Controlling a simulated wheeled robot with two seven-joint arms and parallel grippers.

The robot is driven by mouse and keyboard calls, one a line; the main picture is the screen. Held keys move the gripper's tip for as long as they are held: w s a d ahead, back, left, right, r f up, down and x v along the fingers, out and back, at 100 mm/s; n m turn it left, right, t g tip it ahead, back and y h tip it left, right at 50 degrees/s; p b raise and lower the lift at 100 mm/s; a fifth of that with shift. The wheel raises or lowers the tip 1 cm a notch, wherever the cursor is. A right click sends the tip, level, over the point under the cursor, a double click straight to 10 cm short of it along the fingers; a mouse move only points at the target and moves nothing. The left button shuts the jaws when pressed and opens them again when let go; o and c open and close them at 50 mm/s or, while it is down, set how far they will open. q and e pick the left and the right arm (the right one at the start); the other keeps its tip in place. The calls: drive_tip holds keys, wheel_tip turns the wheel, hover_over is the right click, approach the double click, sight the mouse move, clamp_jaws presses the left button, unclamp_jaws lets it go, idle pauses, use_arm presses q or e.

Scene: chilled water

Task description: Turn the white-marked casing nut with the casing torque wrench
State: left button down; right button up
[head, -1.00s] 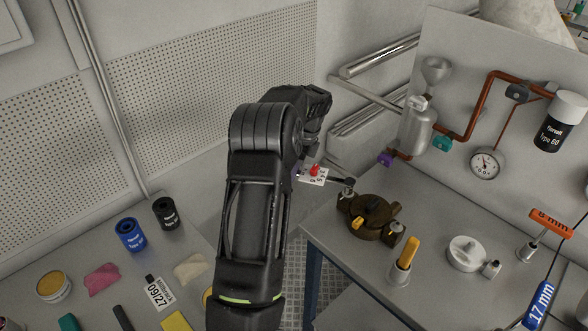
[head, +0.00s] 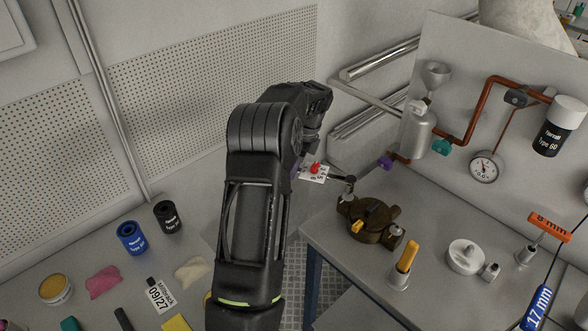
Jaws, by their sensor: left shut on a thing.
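My left gripper (head: 304,162) is partly hidden behind my own forearm and is shut on the casing torque wrench (head: 338,178). The wrench has a dark shaft and head, with a red part and a white printed tag near the gripper. Its head (head: 350,180) is at the upper left edge of the brown round casing (head: 370,218), just above a small grey nut-like part (head: 346,197). I cannot tell whether they touch. Grey blocks and a yellow part show on the casing. No white mark is clear enough to make out. My right gripper is not in view.
The casing stands on the right grey table (head: 420,265). A yellow-handled tool in a holder (head: 404,266), a white round part (head: 465,256) and an orange 8 mm tool (head: 550,227) stand nearby. A panel with copper pipe (head: 484,95) rises behind. The left table holds several small items.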

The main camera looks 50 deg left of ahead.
use_arm(q)
drive_tip(key=shift+r, duration=0.45)
